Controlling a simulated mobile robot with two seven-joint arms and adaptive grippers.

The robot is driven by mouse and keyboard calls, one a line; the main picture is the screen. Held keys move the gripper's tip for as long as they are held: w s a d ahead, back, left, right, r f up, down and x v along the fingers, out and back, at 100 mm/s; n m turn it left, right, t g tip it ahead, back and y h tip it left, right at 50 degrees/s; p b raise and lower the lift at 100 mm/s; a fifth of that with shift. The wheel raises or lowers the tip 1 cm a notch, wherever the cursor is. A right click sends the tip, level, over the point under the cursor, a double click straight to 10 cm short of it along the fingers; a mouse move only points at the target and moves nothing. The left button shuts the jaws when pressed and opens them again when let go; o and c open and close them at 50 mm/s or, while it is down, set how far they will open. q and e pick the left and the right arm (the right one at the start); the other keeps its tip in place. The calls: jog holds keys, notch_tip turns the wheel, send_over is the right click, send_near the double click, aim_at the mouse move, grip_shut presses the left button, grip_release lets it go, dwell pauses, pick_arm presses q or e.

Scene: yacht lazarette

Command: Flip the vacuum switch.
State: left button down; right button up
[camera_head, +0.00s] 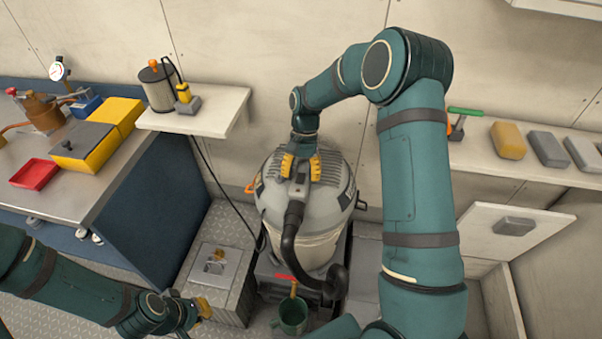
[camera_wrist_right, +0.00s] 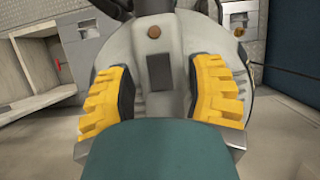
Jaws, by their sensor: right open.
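The vacuum (camera_head: 327,215) is a pale grey, rounded canister with a black hose (camera_head: 290,232) at its front. My right gripper (camera_head: 301,167) is over its lid from above, yellow fingers spread apart and empty. In the right wrist view, the right gripper's fingers (camera_wrist_right: 161,80) stand either side of a dark rectangular plate (camera_wrist_right: 159,72) on the lid, which looks like the switch. A small brown round button (camera_wrist_right: 154,32) lies beyond it. I cannot tell whether the fingers touch the lid, or the switch's position. My left gripper (camera_head: 197,310) is low at left, away from the vacuum; its jaws are unclear.
A workbench (camera_head: 130,160) with a red tray (camera_head: 35,174) and yellow box (camera_head: 82,147) is at left. A small shelf (camera_head: 225,105) holds a canister. A grey box (camera_head: 215,280) and green mug (camera_head: 291,316) stand low in front. A right shelf (camera_head: 470,155) holds several blocks.

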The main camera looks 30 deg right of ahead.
grip_shut()
jog(key=shift+s+a+t+h, duration=0.15)
jog(key=shift+s+t+h, duration=0.05)
jog(key=shift+t+h, duration=0.7)
grip_release()
jog(key=shift+r, duration=0.1)
